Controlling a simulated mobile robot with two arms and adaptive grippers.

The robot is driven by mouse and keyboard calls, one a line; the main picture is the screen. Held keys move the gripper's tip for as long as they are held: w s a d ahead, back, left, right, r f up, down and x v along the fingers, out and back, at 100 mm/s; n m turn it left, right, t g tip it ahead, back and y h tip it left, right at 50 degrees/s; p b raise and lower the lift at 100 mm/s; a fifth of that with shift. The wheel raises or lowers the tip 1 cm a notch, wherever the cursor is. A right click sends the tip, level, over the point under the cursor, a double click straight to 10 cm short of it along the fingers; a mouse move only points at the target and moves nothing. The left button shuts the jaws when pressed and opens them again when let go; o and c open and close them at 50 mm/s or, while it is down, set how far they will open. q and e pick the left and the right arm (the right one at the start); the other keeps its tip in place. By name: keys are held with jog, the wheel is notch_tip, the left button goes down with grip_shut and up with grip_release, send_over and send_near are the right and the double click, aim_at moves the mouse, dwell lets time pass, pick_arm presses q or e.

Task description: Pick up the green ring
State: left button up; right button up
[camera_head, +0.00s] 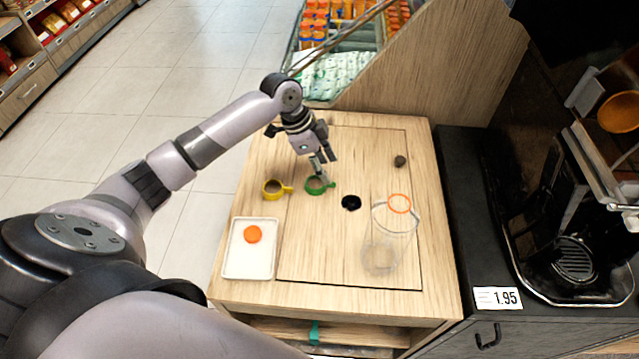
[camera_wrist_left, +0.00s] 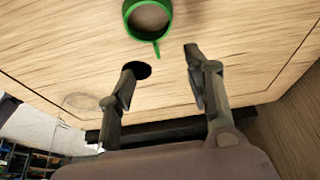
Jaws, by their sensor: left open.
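The green ring (camera_head: 314,189) with a short handle lies on the wooden table, right of a yellow ring (camera_head: 272,193) of similar shape. My left gripper (camera_head: 321,172) is open and points down at the green ring, at its far side. In the left wrist view the green ring (camera_wrist_left: 150,39) is at the top, beyond the fingertips of my left gripper (camera_wrist_left: 160,65). Its handle points toward the gap between the fingers. Nothing is between the fingers. I cannot tell whether a finger touches the ring. My right gripper is not in view.
A white tray (camera_head: 240,268) with an orange cap (camera_head: 253,234) is at the front left. A black hole (camera_head: 351,203) is in the tabletop. A clear container (camera_head: 380,255) and an orange ring (camera_head: 400,204) are at right. A dark juicer stand (camera_head: 575,255) is beyond the right edge.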

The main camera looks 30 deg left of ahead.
pick_arm(q)
jog(key=x, duration=0.5)
jog(key=shift+s+a+f, duration=0.1)
jog(key=shift+s, duration=0.1)
jog(key=shift+c, duration=0.4)
grip_shut()
